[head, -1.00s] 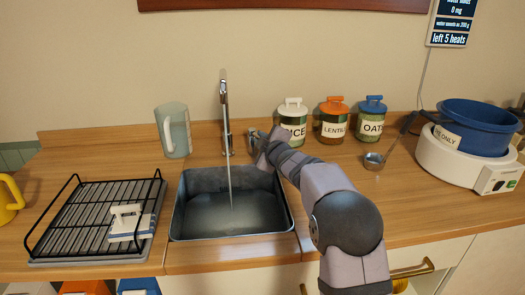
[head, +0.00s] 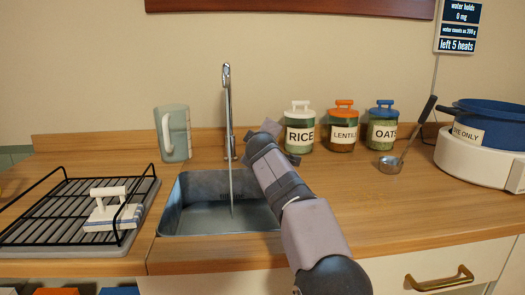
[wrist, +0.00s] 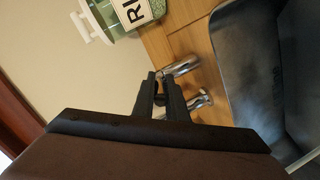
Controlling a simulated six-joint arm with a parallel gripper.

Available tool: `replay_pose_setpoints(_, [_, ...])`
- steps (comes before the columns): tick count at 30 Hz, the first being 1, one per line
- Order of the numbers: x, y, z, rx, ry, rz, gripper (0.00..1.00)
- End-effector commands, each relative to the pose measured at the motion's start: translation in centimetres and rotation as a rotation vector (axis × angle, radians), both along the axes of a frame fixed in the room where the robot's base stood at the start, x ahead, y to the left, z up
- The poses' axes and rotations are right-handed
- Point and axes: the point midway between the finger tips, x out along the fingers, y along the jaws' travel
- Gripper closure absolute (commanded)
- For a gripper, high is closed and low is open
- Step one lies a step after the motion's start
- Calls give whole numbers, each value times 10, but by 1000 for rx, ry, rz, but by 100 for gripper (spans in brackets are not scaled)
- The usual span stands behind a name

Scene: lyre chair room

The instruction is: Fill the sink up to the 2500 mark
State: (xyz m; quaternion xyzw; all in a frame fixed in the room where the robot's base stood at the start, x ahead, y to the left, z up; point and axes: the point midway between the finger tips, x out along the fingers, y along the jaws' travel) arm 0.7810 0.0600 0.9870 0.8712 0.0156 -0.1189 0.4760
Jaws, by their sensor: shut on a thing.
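The grey metal sink (head: 262,222) is set into the wooden counter. A thin stream of water (head: 231,185) runs into it from the tall chrome tap (head: 228,105). Faint dark marking shows on the sink's back wall, too small to read, and I cannot tell the water level. My gripper (wrist: 161,80) is shut on a tap handle, whose chrome parts (wrist: 183,66) show beside the fingers in the wrist view. In the head view my arm reaches past the sink's right side and hides the fingertips.
Rice (head: 299,135), lentil (head: 343,133) and oat (head: 382,133) jars stand at the back right. A ladle (head: 390,163) and a blue pot (head: 485,120) on a white cooker (head: 470,162) are farther right. A pale jug (head: 173,140) and a drying rack (head: 60,205) stand left.

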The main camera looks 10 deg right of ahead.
Motion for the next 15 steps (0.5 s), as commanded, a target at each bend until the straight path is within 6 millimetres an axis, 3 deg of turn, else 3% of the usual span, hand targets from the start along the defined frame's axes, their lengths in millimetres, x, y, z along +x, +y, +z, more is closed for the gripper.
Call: replay_pose_setpoints(15, [-2, 8, 2, 7, -11, -63, 100])
